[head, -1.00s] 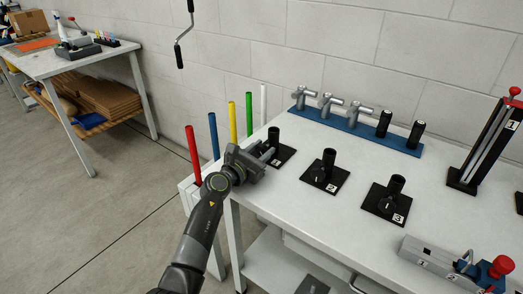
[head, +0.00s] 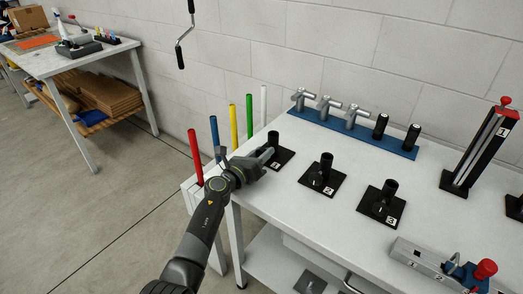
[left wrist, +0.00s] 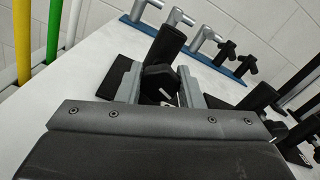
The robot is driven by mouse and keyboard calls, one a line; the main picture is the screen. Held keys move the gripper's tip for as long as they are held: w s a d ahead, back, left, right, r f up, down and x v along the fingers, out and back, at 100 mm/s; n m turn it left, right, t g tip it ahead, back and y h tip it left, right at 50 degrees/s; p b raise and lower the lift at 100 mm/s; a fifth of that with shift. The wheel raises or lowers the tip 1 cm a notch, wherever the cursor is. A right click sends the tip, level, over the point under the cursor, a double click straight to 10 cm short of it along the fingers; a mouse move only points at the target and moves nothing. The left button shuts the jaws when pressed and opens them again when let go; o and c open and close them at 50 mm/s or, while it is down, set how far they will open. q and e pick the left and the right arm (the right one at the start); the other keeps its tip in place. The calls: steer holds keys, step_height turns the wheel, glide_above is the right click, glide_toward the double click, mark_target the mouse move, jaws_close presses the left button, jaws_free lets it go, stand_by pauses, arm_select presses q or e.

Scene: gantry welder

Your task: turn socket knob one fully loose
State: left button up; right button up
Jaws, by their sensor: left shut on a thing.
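Socket one (head: 273,139) is a black upright tube on a square black base at the table's left end. It also shows in the left wrist view (left wrist: 168,42), leaning with the tilted picture. My left gripper (head: 265,155) is at the left front side of this socket. In the left wrist view, its two grey fingers (left wrist: 160,90) are shut on the black socket knob (left wrist: 158,78), low on the tube's near side. In the head view the gripper hides the knob. My right gripper is not in view.
Socket two (head: 323,172) and socket three (head: 382,202) stand to the right. Several coloured rods, one of them yellow (head: 234,126), stand left of the table. A blue rack (head: 340,124) with metal and black pieces lies behind. The white tabletop (head: 300,205) in front is clear.

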arm_select(q)
steer(key=shift+n, duration=0.4)
steer(key=o, duration=1)
steer(key=shift+c, duration=0.2)
steer(key=shift+s+a, duration=0.1)
